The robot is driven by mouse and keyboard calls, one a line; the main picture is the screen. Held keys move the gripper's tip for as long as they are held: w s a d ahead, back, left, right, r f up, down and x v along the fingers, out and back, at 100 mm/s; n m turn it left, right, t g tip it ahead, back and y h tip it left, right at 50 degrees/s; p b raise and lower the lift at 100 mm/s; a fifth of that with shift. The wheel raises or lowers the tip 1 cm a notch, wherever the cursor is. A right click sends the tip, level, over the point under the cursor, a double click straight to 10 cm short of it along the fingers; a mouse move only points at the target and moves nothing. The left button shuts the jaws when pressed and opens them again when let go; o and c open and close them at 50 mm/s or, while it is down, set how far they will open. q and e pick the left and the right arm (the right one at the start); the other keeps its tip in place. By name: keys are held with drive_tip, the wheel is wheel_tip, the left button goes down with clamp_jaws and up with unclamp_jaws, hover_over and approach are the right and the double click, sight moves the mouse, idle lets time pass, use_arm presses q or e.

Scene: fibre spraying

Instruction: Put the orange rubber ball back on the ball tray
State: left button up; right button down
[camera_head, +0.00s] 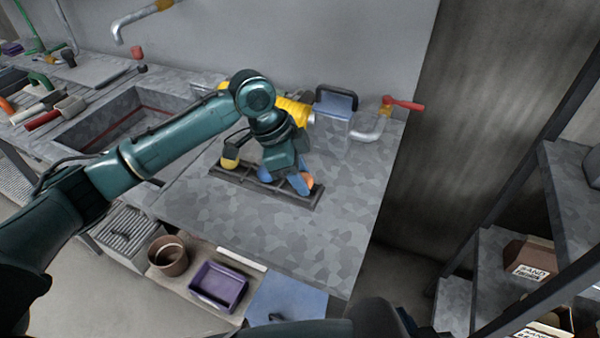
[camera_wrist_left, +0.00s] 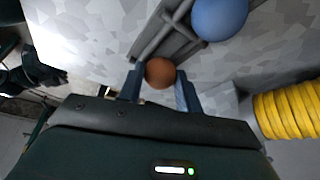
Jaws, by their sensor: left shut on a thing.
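My left gripper (camera_head: 303,183) is shut on the orange rubber ball (camera_head: 308,180), at the right end of the ball tray. In the left wrist view, the orange ball (camera_wrist_left: 160,73) sits between the two blue fingertips (camera_wrist_left: 160,82). The dark, long ball tray (camera_head: 240,181) lies on the grey worktop; its slotted frame also shows in the left wrist view (camera_wrist_left: 152,42). The ball appears at or just over the tray's end; I cannot tell whether it touches. A blue ball (camera_wrist_left: 220,16) rests on the tray beside it. My right gripper is not in view.
A yellow ball (camera_head: 230,157) is at the tray's left end. Behind my arm are a yellow ribbed hose (camera_head: 293,110), a blue-topped box (camera_head: 337,101) and a red-handled valve (camera_head: 402,103). A sink (camera_head: 125,115) lies to the left. The worktop (camera_head: 290,235) in front is clear.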

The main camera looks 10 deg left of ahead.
use_arm(q)
drive_tip(key=shift+f, duration=0.2)
drive_tip(key=o, duration=1)
drive_tip(key=shift+o, duration=0.2)
drive_tip(key=shift+a+r, duration=0.1)
drive_tip(key=shift+r, duration=0.3)
drive_tip(key=v, duration=1.1)
drive_tip(key=shift+r+p, duration=0.35)
drive_tip(key=shift+s, duration=0.15)
